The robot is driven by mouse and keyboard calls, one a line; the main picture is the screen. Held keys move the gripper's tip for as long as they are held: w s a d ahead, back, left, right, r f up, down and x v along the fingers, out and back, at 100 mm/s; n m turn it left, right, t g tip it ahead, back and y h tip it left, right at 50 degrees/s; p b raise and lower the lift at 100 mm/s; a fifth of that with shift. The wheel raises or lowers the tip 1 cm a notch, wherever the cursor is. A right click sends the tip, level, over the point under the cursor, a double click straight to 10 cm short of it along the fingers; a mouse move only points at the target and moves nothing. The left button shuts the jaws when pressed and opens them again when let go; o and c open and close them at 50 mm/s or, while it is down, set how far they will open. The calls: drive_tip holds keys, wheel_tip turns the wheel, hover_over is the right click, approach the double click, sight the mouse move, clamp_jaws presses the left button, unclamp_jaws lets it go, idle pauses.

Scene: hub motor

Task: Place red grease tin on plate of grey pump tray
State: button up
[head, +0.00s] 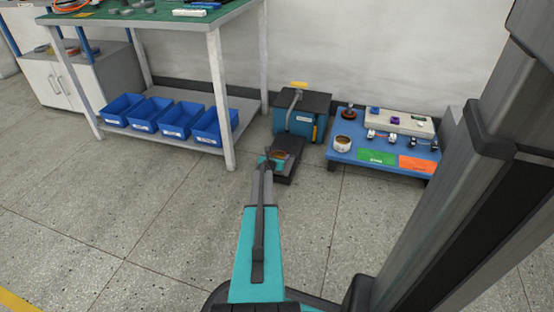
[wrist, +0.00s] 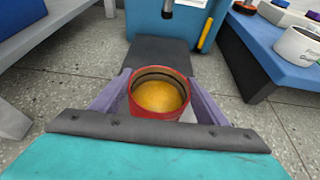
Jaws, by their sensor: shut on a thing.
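The red grease tin (wrist: 160,97) is an open round can with yellow-orange grease inside; in the head view it shows small (head: 279,154) at the end of my arm. My gripper (wrist: 160,104) is shut on it, one purple-grey finger on each side, and the tin looks upright. A dark grey plate (wrist: 163,56) extends beyond the tin towards a blue pump box (head: 301,126) with a grey spout. In the head view the tin is over or on the near part of this plate (head: 288,167). I cannot tell whether its base touches the plate.
A low blue table (head: 340,156) stands to the right with a white round can (head: 343,143), green and orange cards and small parts. A workbench (head: 222,100) to the left has several blue bins (head: 172,121) on its lower shelf. Speckled floor (head: 130,220) is clear in front.

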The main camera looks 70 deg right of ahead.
drive_tip(key=shift+f, duration=0.15)
drive_tip(key=o, duration=1.1)
drive_tip(key=shift+r, duration=0.25)
drive_tip(key=shift+p+v, duration=1.45)
drive_tip(key=shift+v, duration=4.55)
drive_tip(key=shift+w, duration=0.1)
